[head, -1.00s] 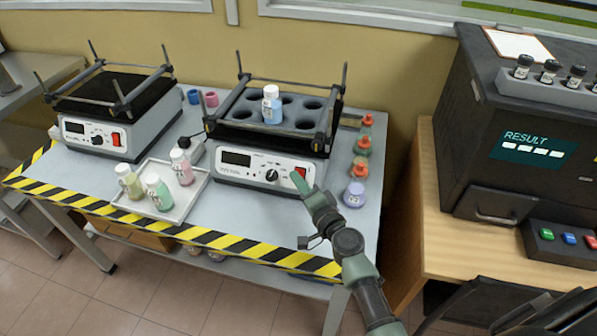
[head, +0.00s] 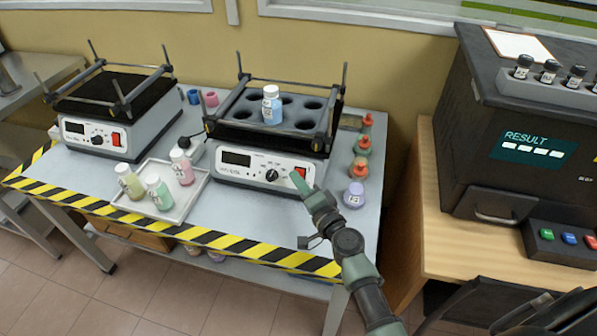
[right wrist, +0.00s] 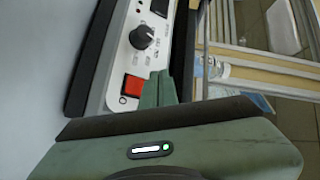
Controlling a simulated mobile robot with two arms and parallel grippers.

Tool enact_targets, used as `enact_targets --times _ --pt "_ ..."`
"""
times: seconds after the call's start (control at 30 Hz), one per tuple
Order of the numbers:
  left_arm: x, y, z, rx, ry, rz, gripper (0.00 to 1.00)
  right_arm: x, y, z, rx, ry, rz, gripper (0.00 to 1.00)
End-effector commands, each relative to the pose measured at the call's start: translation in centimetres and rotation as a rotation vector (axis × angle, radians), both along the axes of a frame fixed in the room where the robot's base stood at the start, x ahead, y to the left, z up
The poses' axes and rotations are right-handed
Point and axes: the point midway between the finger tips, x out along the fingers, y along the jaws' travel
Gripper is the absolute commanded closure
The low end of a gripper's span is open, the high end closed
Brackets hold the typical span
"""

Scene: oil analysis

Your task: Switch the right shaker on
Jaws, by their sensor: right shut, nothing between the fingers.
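The right shaker (head: 228,173) stands on the grey table, with a dark display, a black knob (head: 271,175) and a red rocker switch (head: 299,173) on its white front panel. A bottle with blue contents (head: 271,106) stands in its holed top tray. My right gripper (head: 297,179) is shut and empty, its tips at the red switch. In the right wrist view the shut fingers (right wrist: 158,90) lie right beside the red switch (right wrist: 132,86); I cannot tell whether they touch it. The display shows no lit digits. My left gripper is not in view.
The left shaker (head: 112,137) stands at the left. A white tray (head: 197,197) with several bottles lies in front. A dark analyser (head: 490,140) is on the wooden table.

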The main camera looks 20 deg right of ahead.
Motion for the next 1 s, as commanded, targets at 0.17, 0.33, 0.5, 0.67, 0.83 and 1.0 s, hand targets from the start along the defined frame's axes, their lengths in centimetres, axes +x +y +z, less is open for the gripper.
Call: enact_targets --times 0.17,0.33,0.5,0.67,0.83,1.0 --pt "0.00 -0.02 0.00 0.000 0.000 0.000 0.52 0.00 0.00 0.01 0.000 0.000 0.000 1.00" --pt "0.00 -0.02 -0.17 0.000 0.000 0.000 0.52 0.15 -0.11 -0.11 -0.001 0.000 0.000 1.00" --pt "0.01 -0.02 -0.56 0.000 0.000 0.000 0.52 0.61 -0.40 -0.32 -0.001 -0.001 0.000 1.00" --pt "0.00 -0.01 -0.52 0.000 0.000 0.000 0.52 0.67 -0.46 -0.27 0.000 0.000 0.000 1.00" --pt "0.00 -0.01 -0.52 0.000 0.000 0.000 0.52 0.67 -0.45 -0.28 0.000 0.000 0.000 1.00" --pt "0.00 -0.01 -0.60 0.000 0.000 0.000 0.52 0.73 -0.50 -0.33 0.000 0.000 0.000 1.00"
